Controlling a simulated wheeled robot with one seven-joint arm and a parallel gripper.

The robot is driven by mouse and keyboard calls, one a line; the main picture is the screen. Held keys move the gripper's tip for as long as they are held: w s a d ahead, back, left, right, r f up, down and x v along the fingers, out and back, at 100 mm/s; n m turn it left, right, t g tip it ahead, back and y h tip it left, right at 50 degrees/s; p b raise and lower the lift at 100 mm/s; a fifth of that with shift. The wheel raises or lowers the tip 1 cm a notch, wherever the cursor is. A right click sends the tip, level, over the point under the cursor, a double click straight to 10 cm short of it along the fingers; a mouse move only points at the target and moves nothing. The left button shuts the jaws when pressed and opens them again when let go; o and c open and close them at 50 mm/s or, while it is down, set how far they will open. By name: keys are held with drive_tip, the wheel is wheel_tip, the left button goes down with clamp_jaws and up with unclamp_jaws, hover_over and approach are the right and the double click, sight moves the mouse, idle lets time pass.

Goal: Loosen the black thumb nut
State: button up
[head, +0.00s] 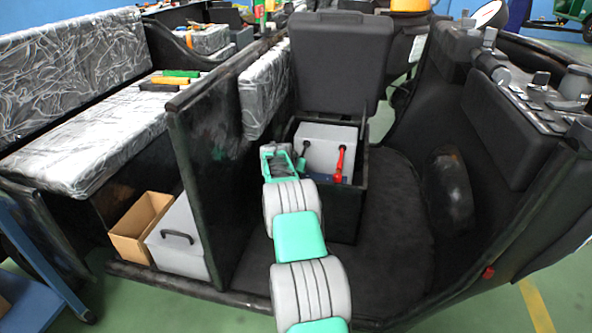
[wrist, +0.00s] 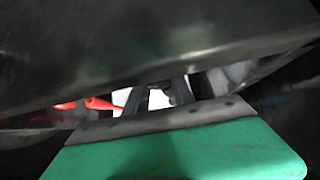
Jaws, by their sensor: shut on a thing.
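My gripper (head: 280,158) reaches over the left edge of the open black box under the raised seat. In the wrist view its two dark fingers (wrist: 162,95) show in a narrow gap and are shut on a small dark piece, which I take to be the black thumb nut (wrist: 171,92). The nut is mostly hidden by the fingers and cannot be made out in the head view. Behind it is the light grey battery (head: 328,147). A red cable (head: 340,163) runs down its front and also shows in the wrist view (wrist: 98,103).
The raised black seat lid (head: 340,60) stands just above and behind my gripper. A dark surface fills the upper wrist view, close to the hand. A black partition (head: 205,150) stands to the left; the floor (head: 385,235) right of the box is clear.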

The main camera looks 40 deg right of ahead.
clamp_jaws()
drive_tip(key=shift+n, duration=0.3)
drive_tip(key=shift+d+n+t+y, duration=0.1)
drive_tip(key=shift+n+t+y, duration=0.6)
drive_tip(key=shift+n, duration=0.3)
drive_tip(key=n+t+y+b, duration=0.1)
drive_tip(key=n+y, duration=0.1)
drive_tip(key=n, duration=0.1)
drive_tip(key=shift+t, duration=0.3)
drive_tip(key=shift+n+t+y+p, duration=0.4)
drive_tip(key=shift+n+y+p, duration=0.35)
drive_tip(key=shift+n+y, duration=1.15)
drive_tip(key=shift+w+a+n, duration=0.1)
drive_tip(key=shift+a+n, duration=0.1)
drive_tip(key=shift+n, duration=0.4)
